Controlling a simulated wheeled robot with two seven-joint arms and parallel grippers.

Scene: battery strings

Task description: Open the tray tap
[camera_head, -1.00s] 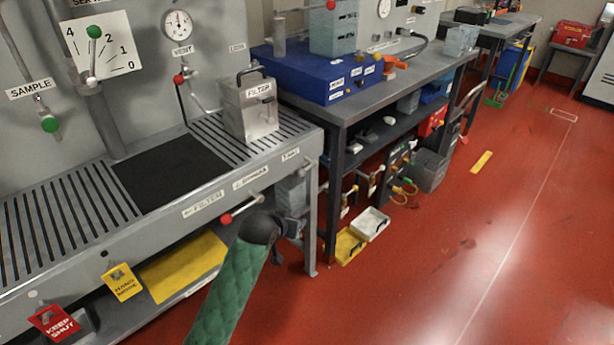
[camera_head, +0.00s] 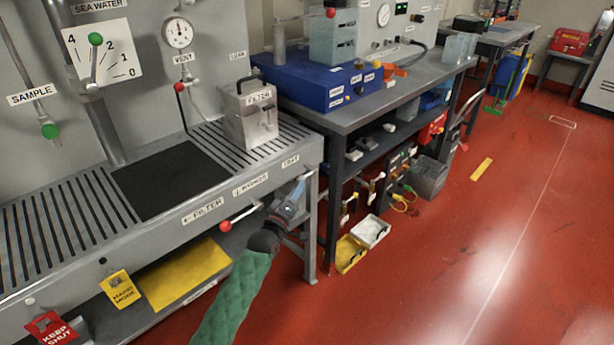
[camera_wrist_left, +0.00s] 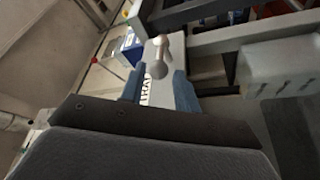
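The tray tap is a small grey metal lever with a rounded end (camera_wrist_left: 158,67), standing out from the bench front by the TRAY label (camera_head: 290,161). In the head view it is largely hidden by my left gripper (camera_head: 297,192), which is just under the label at the bench's right end. In the left wrist view the blue fingers of my left gripper (camera_wrist_left: 158,88) are apart, one on each side of the tap's line. The lever's end shows in the gap between them, and I see no clear contact. My right gripper is not in view.
A red-tipped lever (camera_head: 226,225) sticks out left of my left arm. The bench leg (camera_head: 309,240) stands close right of my gripper. A filter box (camera_head: 250,118) stands on the slatted bench top. The red floor to the right is clear.

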